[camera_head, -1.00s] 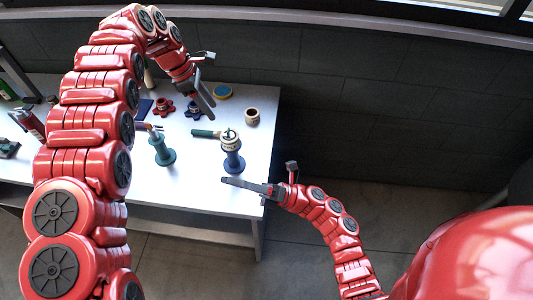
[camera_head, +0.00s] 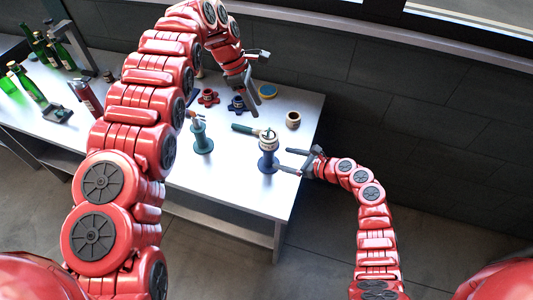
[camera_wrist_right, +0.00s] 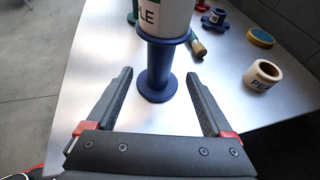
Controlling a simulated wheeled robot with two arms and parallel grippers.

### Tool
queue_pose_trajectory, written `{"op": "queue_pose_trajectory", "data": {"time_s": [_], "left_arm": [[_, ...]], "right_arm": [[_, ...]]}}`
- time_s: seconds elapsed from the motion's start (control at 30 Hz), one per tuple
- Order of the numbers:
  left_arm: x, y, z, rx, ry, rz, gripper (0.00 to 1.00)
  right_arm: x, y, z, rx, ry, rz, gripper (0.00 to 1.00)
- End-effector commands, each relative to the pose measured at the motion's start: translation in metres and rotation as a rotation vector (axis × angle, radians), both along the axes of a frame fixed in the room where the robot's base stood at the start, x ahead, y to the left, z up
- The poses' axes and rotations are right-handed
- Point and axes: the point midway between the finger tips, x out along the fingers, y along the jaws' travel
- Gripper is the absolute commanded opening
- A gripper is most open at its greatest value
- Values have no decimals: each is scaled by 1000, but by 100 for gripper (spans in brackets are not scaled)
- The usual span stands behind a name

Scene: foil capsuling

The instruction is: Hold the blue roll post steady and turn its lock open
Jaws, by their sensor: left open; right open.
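The blue roll post (camera_head: 268,162) stands upright near the table's right front edge, with a pale labelled roll (camera_head: 267,143) on it. A small fitting (camera_head: 270,133) shows on top; its lock state is too small to tell. In the right wrist view the blue post (camera_wrist_right: 157,75) stands ahead, centred between the fingers, and the roll's top is cut off. My right gripper (camera_head: 284,160) is open and empty, low beside the post, its fingertips pointing at it. My left gripper (camera_head: 249,100) is open and empty, above the table behind the post, pointing down.
A teal post (camera_head: 202,140) stands left of the blue one. A dark green-handled brush (camera_head: 243,128) lies close behind the roll. A cream roll (camera_head: 293,120), a yellow-topped tin (camera_head: 268,91) and a red star-shaped piece (camera_head: 208,97) lie farther back. Green bottles (camera_head: 25,82) are far left.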

Motion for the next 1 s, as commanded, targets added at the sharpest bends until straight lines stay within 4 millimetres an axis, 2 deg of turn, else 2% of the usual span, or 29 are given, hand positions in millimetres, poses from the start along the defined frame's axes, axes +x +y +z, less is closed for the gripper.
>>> {"op": "queue_pose_trajectory", "data": {"time_s": [0.2,0.37,0.63,1.0], "left_arm": [[0,0,0,0,0,0,50],[0,0,0,0,0,0,50],[0,0,0,0,0,0,50],[0,0,0,0,0,0,50]], "right_arm": [[24,39,-18,4,4,1,86],[39,60,-29,2,3,-1,86],[50,76,-38,3,3,-3,86],[52,80,-40,1,1,0,86]]}}
